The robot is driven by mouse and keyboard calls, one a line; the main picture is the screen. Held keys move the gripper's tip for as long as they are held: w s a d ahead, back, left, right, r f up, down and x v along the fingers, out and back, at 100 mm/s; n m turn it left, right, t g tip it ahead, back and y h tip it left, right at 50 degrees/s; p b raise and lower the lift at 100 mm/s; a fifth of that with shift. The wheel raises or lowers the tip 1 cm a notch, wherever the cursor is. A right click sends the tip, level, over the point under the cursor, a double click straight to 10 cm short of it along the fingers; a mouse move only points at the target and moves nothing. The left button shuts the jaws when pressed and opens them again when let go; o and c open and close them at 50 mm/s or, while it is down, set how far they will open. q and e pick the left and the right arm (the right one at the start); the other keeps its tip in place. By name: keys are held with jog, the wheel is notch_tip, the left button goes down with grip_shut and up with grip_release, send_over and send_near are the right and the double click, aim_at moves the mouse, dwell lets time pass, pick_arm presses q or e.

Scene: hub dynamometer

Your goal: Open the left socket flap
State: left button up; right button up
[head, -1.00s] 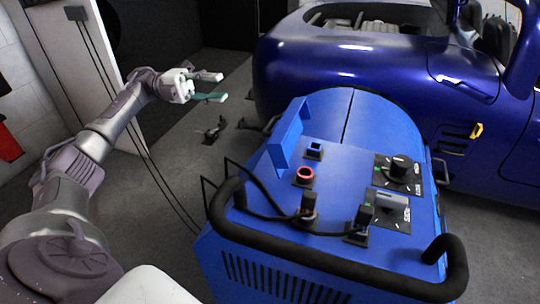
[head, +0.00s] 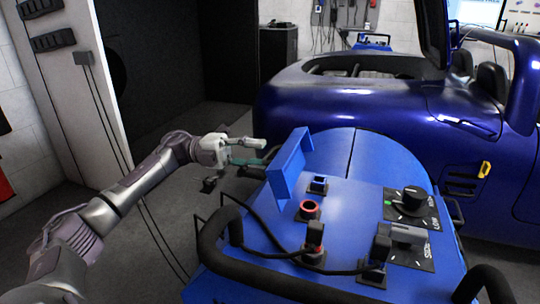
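The blue dynamometer cart (head: 345,205) stands in front of me with several fittings on its sloped top. Two upright black socket pieces stand near its front: a left one (head: 314,236) and a right one (head: 379,250), with black cable running at them. I cannot tell which part is the flap or whether it is open or shut. A red-ringed round port (head: 309,209) and a small blue square port (head: 318,184) are behind the left piece. My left gripper (head: 260,153) is open and empty, left of the cart's raised blue plate, away from the sockets. My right gripper is not in view.
The raised blue plate (head: 291,165) stands between my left gripper and the ports. Two knobs on black plates, the rear one round (head: 411,198), are at the right. A black handle rail (head: 245,258) edges the cart. A blue car (head: 370,105) stands behind.

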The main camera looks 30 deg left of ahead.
aim_at(270, 152)
pick_arm(q)
jog(key=shift+x, duration=1.8)
grip_shut()
